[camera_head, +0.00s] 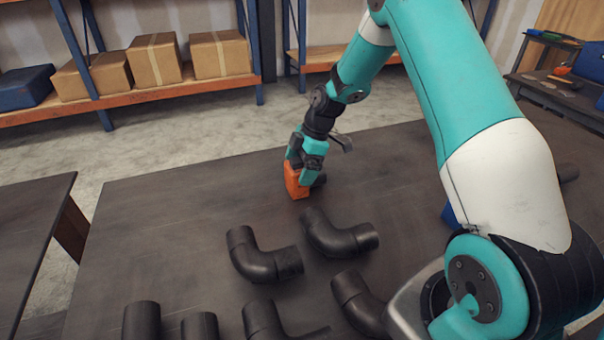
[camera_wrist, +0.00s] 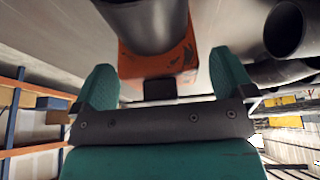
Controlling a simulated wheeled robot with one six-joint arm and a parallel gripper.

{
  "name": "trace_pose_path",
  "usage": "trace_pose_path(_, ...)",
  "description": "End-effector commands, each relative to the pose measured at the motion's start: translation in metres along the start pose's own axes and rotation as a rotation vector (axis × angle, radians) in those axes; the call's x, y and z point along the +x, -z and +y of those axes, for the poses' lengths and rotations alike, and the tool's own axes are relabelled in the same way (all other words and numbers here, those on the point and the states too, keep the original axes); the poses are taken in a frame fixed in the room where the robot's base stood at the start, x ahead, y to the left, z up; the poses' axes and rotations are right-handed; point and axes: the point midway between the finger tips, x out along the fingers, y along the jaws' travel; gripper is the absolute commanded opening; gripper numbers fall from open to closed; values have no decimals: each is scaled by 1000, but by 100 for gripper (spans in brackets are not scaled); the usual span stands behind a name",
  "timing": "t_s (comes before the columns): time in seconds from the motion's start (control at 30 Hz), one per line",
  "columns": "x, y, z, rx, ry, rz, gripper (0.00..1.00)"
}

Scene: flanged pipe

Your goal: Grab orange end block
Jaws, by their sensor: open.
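The orange end block (camera_head: 296,183) sits on the far part of the dark table. My gripper (camera_head: 304,168) is over it, with the teal fingers reaching down at the block. In the wrist view the orange block (camera_wrist: 172,62) lies between the two teal fingers of my gripper (camera_wrist: 166,80), with a gap on each side. A dark round pipe part (camera_wrist: 145,22) covers much of the block in that view. A small dark piece also shows beside the block in the head view. The fingers are apart and not closed on the block.
Two black pipe elbows (camera_head: 265,262) (camera_head: 338,236) lie on the table (camera_head: 150,225) nearer to me. Several more black pipes stand or lie at the front edge. Another pipe opening (camera_wrist: 284,30) shows at the right in the wrist view. The table's left side is clear.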

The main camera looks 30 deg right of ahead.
Motion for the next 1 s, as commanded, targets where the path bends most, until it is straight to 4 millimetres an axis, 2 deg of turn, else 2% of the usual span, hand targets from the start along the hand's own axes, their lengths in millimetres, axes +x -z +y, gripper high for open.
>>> trace_pose_path(0.27, 5, 0, 0, 0, -2, 0, 100)
trace_pose_path(0.6, 4, 0, 0, 0, -1, 0, 22)
trace_pose_path(0.7, 2, 1, 1, -2, -5, 1, 2)
trace_pose_path(1.0, 0, 2, 1, -2, -5, 1, 2)
